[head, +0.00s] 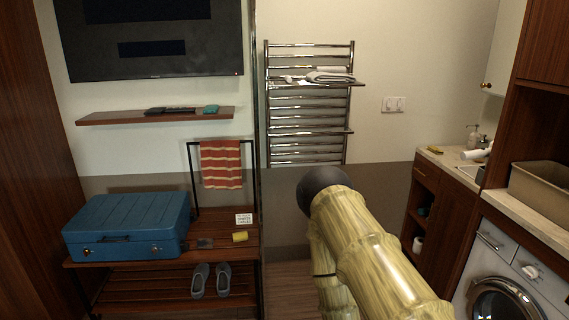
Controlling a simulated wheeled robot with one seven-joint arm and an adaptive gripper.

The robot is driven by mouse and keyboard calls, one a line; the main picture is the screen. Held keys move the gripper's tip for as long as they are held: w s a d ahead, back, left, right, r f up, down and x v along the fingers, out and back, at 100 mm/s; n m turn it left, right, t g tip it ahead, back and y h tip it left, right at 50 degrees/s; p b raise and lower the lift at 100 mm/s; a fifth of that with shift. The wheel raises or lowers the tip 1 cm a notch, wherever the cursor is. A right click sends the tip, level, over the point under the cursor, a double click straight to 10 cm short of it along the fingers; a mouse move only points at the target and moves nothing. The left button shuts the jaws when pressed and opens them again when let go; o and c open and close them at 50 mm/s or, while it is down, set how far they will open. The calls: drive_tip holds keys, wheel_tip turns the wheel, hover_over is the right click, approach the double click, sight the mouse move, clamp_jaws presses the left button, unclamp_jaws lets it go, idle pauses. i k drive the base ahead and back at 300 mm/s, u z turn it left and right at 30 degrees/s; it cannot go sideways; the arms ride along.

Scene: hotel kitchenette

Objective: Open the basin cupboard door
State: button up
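The basin cupboard (455,225) is a brown wooden unit at the right, under a pale counter with a sink (468,172). The plain panel below the sink looks like its door and appears shut flush. I cannot make out a handle on it, and its lower part is partly hidden by my arm and the washing machine. My arm, yellow and bamboo-patterned with a dark round end, rises from the bottom centre, left of the cupboard. My gripper cannot be made out in this view.
A washing machine (508,280) stands nearer, right of the cupboard. A drawer (426,178) and open shelves (420,215) adjoin it on the left. A towel rack (308,115) hangs behind. A luggage bench (220,245) with a blue suitcase (127,226) stands left.

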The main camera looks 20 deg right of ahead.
sight(448, 222)
drive_tip(key=z, duration=1)
drive_tip(key=i, duration=0.95)
drive_tip(key=z, duration=0.45)
drive_tip(key=i, duration=0.95)
drive_tip(key=u, duration=0.65)
drive_tip(key=i, duration=1.35)
drive_tip(key=z, duration=0.25)
